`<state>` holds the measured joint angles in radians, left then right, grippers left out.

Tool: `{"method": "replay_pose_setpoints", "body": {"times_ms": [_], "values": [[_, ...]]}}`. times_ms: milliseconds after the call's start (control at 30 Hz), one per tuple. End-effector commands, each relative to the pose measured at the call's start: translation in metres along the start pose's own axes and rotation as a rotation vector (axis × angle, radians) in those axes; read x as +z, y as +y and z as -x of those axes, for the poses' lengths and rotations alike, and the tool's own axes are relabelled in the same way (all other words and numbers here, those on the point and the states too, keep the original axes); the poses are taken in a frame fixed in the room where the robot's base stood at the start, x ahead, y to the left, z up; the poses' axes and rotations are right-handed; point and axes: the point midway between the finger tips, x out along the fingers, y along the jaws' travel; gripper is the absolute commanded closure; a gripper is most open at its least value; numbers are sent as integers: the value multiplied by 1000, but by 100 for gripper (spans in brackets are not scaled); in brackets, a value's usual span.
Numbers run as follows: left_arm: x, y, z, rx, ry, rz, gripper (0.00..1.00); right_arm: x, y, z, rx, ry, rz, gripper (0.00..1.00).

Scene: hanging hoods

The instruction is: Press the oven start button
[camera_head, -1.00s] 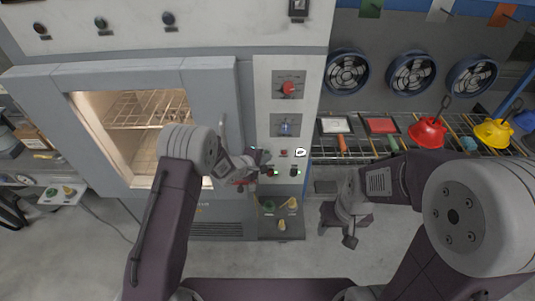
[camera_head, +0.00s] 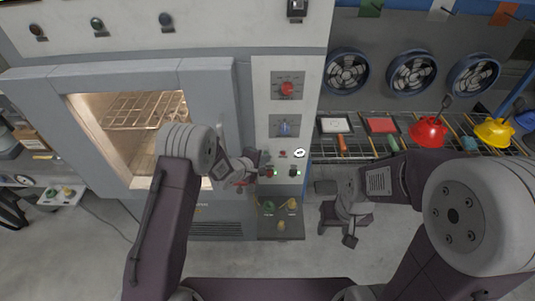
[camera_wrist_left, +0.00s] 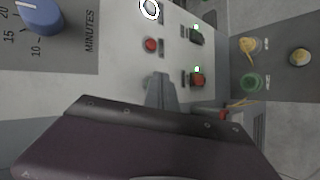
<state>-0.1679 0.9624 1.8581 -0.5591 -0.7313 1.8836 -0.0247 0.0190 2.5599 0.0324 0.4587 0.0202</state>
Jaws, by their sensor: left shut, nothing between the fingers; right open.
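The oven (camera_head: 130,70) stands at the left with a lit chamber. Its control panel (camera_head: 262,110) has a red knob (camera_head: 286,89), a blue knob (camera_head: 285,129), a small red button (camera_head: 283,153) and a white ring-shaped button (camera_head: 299,153). Below are a red switch (camera_wrist_left: 198,80) and a black switch (camera_wrist_left: 196,37), each beside a green light. I cannot read which is start. My left gripper (camera_wrist_left: 160,85) is shut and empty, close to the panel below the red button (camera_wrist_left: 151,45); contact cannot be told. My right gripper (camera_head: 347,232) is open, right of the panel, low.
A small box below the panel (camera_head: 266,233) carries green and yellow knobs. A wire rack at the right holds a red funnel-like hood (camera_head: 428,131) and a yellow one (camera_head: 494,131). Round fans (camera_head: 411,73) are above.

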Motion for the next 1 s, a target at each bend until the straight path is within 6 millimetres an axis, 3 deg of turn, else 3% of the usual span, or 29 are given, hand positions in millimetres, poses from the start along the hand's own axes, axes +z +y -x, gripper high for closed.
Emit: {"method": "replay_pose_setpoints", "body": {"times_ms": [267, 733, 1000], "values": [[-2, -5, 2, -9, 6, 10, 100, 0, 0, 0, 0, 0, 0, 49], [23, -28, 32, -12, 0, 7, 100, 0, 0, 3, 0, 0, 0, 49], [26, -30, 35, -10, 0, 4, 100, 0, 0, 3, 0, 0, 0, 49]]}}
